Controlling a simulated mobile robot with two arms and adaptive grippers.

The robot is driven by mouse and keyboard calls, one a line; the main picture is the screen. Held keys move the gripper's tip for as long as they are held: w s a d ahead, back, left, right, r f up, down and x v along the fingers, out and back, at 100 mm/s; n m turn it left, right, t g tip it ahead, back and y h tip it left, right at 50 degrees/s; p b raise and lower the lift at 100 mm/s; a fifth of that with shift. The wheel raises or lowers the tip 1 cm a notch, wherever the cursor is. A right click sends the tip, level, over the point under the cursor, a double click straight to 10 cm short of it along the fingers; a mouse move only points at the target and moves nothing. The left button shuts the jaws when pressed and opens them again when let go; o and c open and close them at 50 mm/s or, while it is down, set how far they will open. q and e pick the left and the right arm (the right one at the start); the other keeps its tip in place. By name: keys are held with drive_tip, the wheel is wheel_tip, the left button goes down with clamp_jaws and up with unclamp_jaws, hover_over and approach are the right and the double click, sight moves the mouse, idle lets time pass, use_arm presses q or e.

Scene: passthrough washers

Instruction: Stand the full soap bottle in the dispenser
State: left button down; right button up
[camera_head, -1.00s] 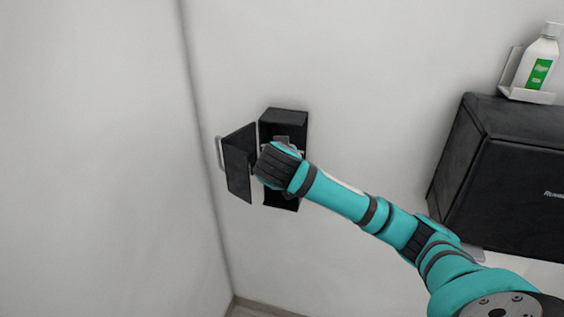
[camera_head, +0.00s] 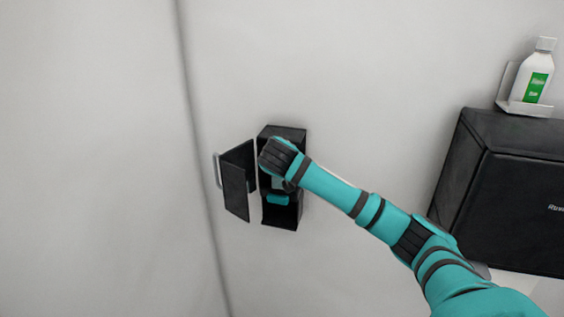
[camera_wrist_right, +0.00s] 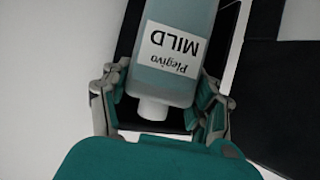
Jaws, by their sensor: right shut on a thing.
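The dispenser (camera_head: 283,134) is a black box on the wall, with its front door (camera_head: 236,178) swung open to the left. My right arm reaches across to it, and my right gripper (camera_head: 278,198) is at its open front, mostly hidden by my wrist. In the right wrist view, my right gripper (camera_wrist_right: 160,98) is shut on a grey-teal soap bottle (camera_wrist_right: 178,82) with a white label reading "Plegivo MILD" and a white cap. Black dispenser surfaces show behind it. The bottle is hidden in the head view, so I cannot tell whether it rests on anything. My left gripper is out of view.
A white bottle with a green label (camera_head: 537,85) stands in a small holder (camera_head: 518,106) at the upper right. A large black box (camera_head: 500,190) is on the wall below it. A wall corner runs close to the left of the open door.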

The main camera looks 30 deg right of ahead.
drive_tip(key=x, duration=0.1)
drive_tip(key=b+x, duration=0.1)
drive_tip(key=x, duration=0.1)
drive_tip(key=shift+w+d+r, duration=0.2)
drive_tip(key=shift+w, duration=0.1)
idle(0.3)
drive_tip(key=o, duration=1.5)
drive_tip(key=shift+o, duration=0.7)
drive_tip(key=shift+s, duration=0.1)
drive_tip(key=shift+f, duration=0.15)
